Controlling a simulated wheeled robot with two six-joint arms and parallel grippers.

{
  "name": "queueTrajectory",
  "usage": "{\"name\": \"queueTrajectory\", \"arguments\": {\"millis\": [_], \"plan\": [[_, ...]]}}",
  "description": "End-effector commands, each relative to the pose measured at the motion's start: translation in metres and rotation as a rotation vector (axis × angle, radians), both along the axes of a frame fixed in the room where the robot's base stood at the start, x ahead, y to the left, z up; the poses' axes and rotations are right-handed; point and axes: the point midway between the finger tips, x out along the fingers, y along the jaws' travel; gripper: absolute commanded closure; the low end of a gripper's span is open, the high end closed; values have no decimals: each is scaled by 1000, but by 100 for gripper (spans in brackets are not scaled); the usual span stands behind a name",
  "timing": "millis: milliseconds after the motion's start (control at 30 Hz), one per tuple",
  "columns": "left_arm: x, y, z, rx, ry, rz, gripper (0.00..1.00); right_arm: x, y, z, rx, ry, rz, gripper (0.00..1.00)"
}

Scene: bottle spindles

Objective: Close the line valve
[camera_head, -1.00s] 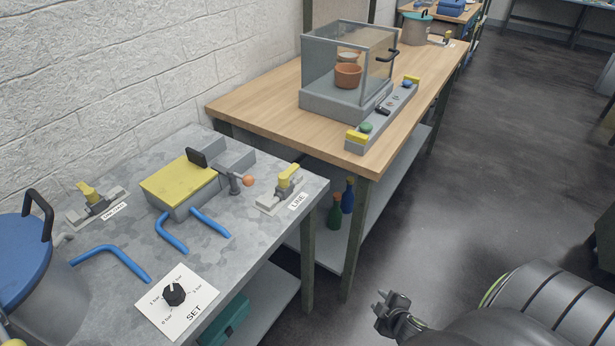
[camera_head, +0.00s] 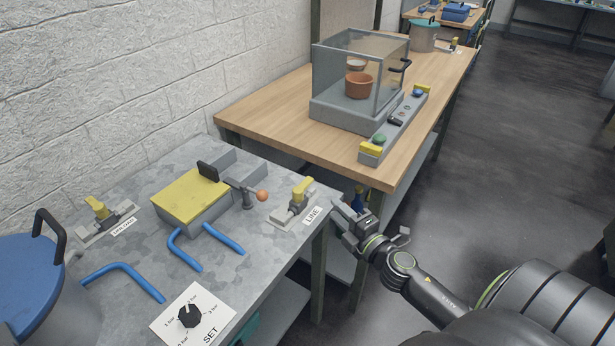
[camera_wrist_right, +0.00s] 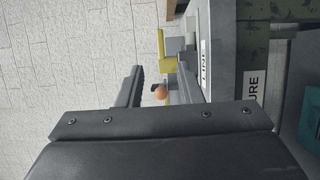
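The line valve (camera_head: 301,189) has a yellow handle on a grey fitting, on the grey bench's right corner behind the LINE label (camera_head: 312,215). Its handle looks roughly lined up with the fitting. My right gripper (camera_head: 346,213) is just right of the bench corner, apart from the valve, and its jaws look empty. In the right wrist view, my right gripper (camera_wrist_right: 160,70) has its two fingers spread apart. The yellow handle (camera_wrist_right: 168,65) and the LINE label (camera_wrist_right: 204,62) show beyond them. My left gripper is not in view.
A lever with an orange knob (camera_head: 262,195) stands left of the valve. A yellow-topped box (camera_head: 190,195), blue pipes (camera_head: 125,272), another yellow-handled valve (camera_head: 98,207) and a SET dial (camera_head: 190,315) share the bench. A wooden table (camera_head: 285,110) with a glass-sided case stands behind.

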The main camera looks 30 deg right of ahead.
Motion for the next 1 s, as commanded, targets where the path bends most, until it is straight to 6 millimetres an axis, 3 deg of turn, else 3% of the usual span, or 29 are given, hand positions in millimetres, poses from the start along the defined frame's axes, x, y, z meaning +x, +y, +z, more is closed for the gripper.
{"name": "queueTrajectory", "arguments": {"millis": [100, 267, 600, 800, 1000], "plan": [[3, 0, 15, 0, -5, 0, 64, 23, 0, 5, 3, -1, -1, 67], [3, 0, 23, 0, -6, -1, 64, 54, 1, 4, 3, -1, -1, 67], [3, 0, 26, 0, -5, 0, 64, 114, 0, 0, 1, 0, 0, 67], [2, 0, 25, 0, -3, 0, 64, 132, 0, -1, 2, 1, 0, 67], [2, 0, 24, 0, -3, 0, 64, 137, 0, 0, 2, 1, 0, 67]]}}
